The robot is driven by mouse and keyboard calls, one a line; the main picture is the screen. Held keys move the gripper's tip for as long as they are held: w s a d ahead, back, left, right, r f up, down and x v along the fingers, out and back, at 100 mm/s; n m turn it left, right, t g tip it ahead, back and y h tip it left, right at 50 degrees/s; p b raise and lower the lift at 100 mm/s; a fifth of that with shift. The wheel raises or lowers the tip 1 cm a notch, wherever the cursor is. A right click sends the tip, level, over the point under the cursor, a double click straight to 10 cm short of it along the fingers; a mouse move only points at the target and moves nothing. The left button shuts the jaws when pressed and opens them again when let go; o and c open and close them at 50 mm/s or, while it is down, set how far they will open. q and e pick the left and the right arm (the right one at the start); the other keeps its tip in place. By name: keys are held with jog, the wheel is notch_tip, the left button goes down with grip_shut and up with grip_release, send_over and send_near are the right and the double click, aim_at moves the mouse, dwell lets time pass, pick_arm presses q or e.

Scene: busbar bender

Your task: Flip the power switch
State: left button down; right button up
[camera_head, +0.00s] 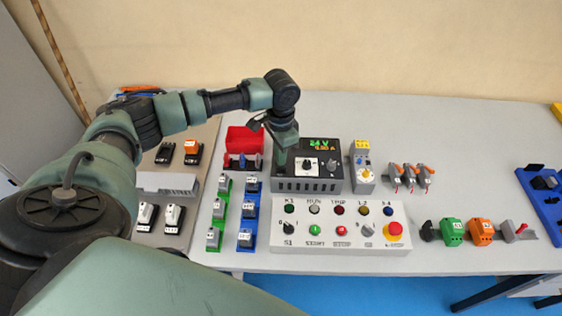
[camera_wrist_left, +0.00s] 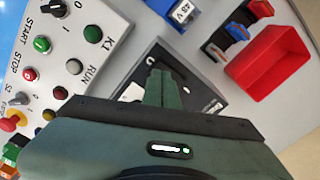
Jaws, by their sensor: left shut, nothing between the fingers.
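The black power supply (camera_head: 318,172) stands on the table with a lit 24 V display and a white panel with a knob. My left gripper (camera_head: 281,165) points down over the left part of its front. Its fingers are shut and empty. In the left wrist view the shut fingertips (camera_wrist_left: 161,72) lie over the dark face of the power supply (camera_wrist_left: 198,88). The gripper covers that part of the face, so I cannot make out a power switch there or its position. I cannot tell whether the fingertips touch it. My right gripper is not in view.
A white control panel (camera_head: 325,243) with buttons and knobs lies in front of the power supply. A red bin (camera_head: 243,140) and green and blue rows of modules stand to the left. A grey module (camera_head: 361,165) stands close on the right.

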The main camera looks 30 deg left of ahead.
pick_arm(q)
jog(key=shift+f, duration=0.95)
dwell(0.3)
notch_tip(320, 180, up, 7)
jog(key=p, duration=0.8)
dwell(0.5)
jog(key=shift+s, duration=0.1)
